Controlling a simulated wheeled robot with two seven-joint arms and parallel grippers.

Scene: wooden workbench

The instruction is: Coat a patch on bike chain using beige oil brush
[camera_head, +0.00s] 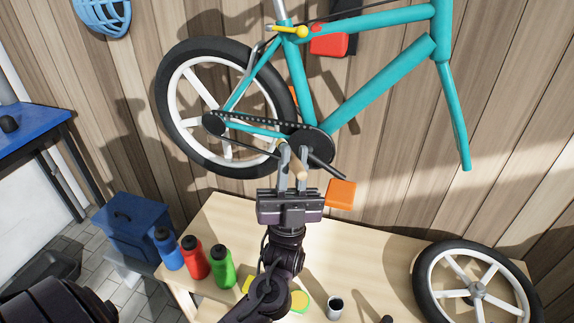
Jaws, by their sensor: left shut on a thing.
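The bike chain (250,122) is a dark band running from the rear hub to the dark chainring on the teal bike frame (385,70). My left gripper (293,158) is just below the chainring, shut on the beige oil brush (292,163). The brush is a thin, tilted beige stick between the fingers, its upper end pointing up and left toward the chain. I cannot tell whether its tip touches the chain. My right gripper is not in view.
The rear wheel (180,130) and an orange pedal (340,194) are close to the gripper. The bench's middle right is clear.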

